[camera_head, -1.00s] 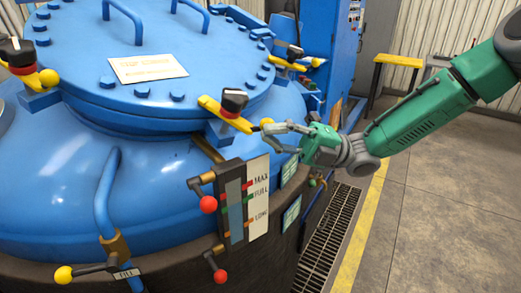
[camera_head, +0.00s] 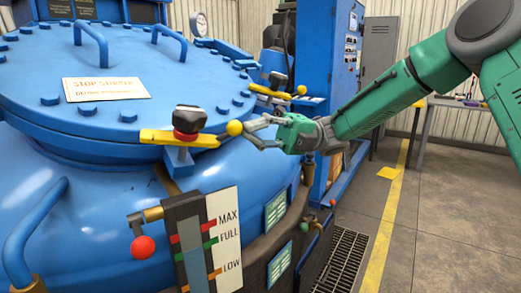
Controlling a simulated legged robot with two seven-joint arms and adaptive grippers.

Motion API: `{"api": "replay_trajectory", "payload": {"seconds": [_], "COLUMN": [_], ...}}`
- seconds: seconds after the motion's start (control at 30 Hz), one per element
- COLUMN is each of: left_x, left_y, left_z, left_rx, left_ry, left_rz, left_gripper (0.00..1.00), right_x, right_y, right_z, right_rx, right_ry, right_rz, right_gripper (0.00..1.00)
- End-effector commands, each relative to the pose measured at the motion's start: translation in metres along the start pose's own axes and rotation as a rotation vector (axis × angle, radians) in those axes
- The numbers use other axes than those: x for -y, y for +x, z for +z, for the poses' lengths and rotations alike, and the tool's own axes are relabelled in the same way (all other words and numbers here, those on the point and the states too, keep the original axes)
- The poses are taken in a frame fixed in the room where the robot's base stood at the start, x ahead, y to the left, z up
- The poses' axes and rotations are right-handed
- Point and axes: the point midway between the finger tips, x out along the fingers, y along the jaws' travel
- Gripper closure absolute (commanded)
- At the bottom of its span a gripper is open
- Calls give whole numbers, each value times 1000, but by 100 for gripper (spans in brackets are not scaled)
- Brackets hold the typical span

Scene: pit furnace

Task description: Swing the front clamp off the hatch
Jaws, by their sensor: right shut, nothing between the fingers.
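The front clamp (camera_head: 160,136) is a yellow bar under a black and red knob (camera_head: 189,120), at the front edge of the blue hatch (camera_head: 100,110). Its left end overlaps the hatch rim in the picture. Its handle end has a yellow ball (camera_head: 234,128) pointing right. My right gripper (camera_head: 255,134) is just right of the ball, its fingertips close to it. It is shut with nothing between the fingers; whether it touches the ball I cannot tell. My left gripper is out of view.
Another yellow clamp (camera_head: 272,92) sits at the hatch's back right. A level gauge (camera_head: 222,238) and a red-ball valve handle (camera_head: 143,246) stand below the front clamp. A blue cabinet (camera_head: 338,65) rises behind. Open floor (camera_head: 450,210) lies to the right.

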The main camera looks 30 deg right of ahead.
Motion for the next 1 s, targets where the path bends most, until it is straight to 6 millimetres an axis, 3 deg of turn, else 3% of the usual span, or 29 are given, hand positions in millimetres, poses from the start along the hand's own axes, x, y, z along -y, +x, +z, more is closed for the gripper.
{"api": "replay_trajectory", "payload": {"seconds": [0.3, 1.0], "left_x": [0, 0], "left_y": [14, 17], "left_z": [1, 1], "left_rx": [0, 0], "left_ry": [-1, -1], "left_rz": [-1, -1], "left_gripper": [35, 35], "right_x": [-5, -6], "right_y": [3, 0], "right_z": [13, 16], "right_rx": [-8, -9], "right_ry": [-5, -4], "right_rz": [4, 8], "right_gripper": [100, 100]}}
